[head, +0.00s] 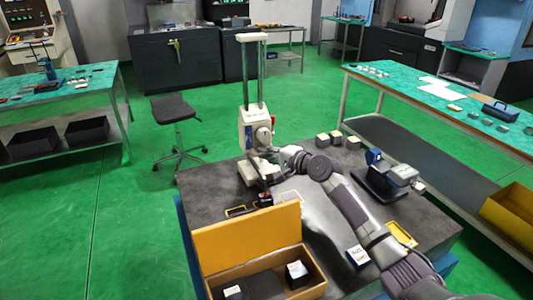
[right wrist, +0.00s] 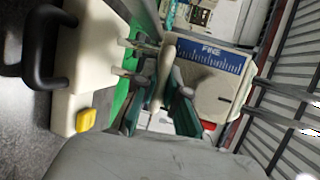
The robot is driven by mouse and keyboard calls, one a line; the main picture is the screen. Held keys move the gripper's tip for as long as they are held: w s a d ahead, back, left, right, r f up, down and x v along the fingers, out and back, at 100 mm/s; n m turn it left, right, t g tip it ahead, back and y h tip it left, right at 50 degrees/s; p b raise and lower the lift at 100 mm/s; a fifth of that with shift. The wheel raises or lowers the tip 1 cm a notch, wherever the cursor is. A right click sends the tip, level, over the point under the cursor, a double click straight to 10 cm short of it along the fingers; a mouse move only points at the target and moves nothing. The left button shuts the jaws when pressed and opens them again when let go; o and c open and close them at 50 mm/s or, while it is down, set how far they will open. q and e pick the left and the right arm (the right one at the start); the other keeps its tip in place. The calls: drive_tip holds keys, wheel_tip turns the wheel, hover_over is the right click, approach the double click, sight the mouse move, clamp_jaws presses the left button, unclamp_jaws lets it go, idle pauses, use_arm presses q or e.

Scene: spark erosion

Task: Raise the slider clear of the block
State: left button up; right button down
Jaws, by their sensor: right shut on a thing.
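The cream slider (head: 256,128) sits on two upright metal columns of a stand (head: 253,75) on the dark table. In the right wrist view the slider (right wrist: 214,88) has a blue "FINE" scale. My right gripper (head: 279,152) is at the slider's lower right side. In the wrist view my right gripper (right wrist: 160,112) is shut on a pale handle-like part (right wrist: 160,78) in front of the slider. A small black item with a red top (head: 264,200) is below and in front of the stand; I cannot tell whether it is the block. My left gripper is out of view.
An open yellow-brown box (head: 248,238) stands at the table's front edge. Small blocks (head: 336,138) lie behind my right arm, and a dark blue device (head: 376,172) stands to its right. A yellow tray (head: 402,234) lies at the right. The space above the slider is clear.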

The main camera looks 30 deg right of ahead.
sight(265, 136)
wheel_tip(265, 136, up, 6)
drive_tip(key=p, duration=0.5)
drive_tip(key=shift+f, duration=0.1)
drive_tip(key=c, duration=1.5)
unclamp_jaws()
drive_tip(key=v, duration=1.2)
drive_tip(key=shift+f, duration=0.1)
